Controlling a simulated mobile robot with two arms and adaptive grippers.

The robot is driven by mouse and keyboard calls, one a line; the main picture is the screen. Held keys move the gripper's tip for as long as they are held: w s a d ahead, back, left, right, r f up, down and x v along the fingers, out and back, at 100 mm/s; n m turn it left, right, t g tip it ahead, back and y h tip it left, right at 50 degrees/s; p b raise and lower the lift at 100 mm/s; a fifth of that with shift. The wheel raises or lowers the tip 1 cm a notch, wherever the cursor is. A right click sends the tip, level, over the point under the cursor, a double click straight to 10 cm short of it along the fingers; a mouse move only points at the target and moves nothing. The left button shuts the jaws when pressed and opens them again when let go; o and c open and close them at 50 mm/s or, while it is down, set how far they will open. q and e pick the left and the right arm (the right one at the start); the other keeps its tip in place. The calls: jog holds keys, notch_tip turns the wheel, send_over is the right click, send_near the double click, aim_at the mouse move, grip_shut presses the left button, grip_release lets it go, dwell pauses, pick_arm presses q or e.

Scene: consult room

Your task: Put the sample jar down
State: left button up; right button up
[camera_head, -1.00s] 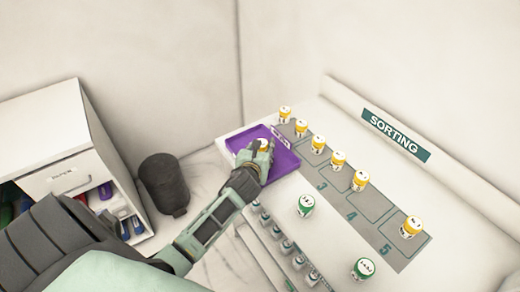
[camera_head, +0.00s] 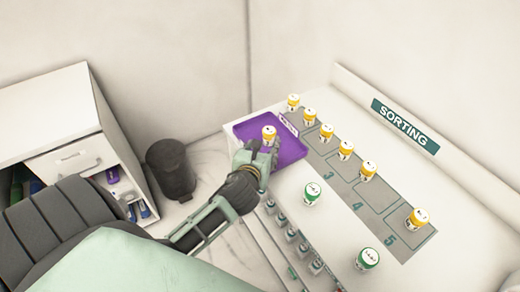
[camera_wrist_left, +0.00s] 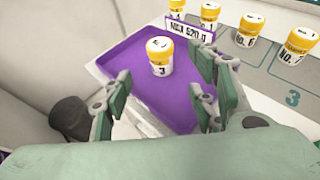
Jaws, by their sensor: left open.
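The sample jar (camera_head: 269,134), white with a yellow band, stands upright on the purple tray (camera_head: 291,150). In the left wrist view the jar (camera_wrist_left: 160,57) stands on the tray (camera_wrist_left: 122,60), near its middle, with its label facing the camera. My left gripper (camera_head: 262,153) is open at the near side of the tray. In the left wrist view its fingers (camera_wrist_left: 160,96) are spread wide, with the jar beyond them and apart from them. My right gripper is not in view.
Several yellow-banded jars (camera_head: 346,149) stand on the grey numbered strip (camera_head: 408,245) right of the tray. Two green-lidded jars (camera_head: 312,193) stand nearer on the white table. A small sign (camera_wrist_left: 190,30) stands at the tray's far edge. A dark bin (camera_head: 171,170) is at left.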

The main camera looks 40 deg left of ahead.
pick_arm(q)
jog(key=shift+v, duration=1.25)
jog(key=s+d+f+n+g+h, duration=0.2)
jog(key=s+d+f+n+g, duration=0.15)
jog(key=s+n, duration=0.55)
jog(key=s+d+f+n+g+h, duration=0.25)
jog(key=s+d+n, duration=0.3)
jog(key=n, duration=0.55)
jog(key=s+d+f+n+g+h, duration=0.1)
jog(key=s+d+f+n+g, duration=0.15)
jog(key=s+n, duration=0.65)
notch_tip(320, 180, down, 26)
jog(key=g+b, duration=0.1)
jog(key=g, duration=0.1)
jog(key=s+a+f+g+b, duration=0.1)
jog(key=s+a+f, duration=0.1)
jog(key=s+f, duration=1.5)
jog(key=shift+s+f+b, duration=0.3)
jog(key=shift+s+f, duration=0.1)
jog(key=shift+s, duration=0.05)
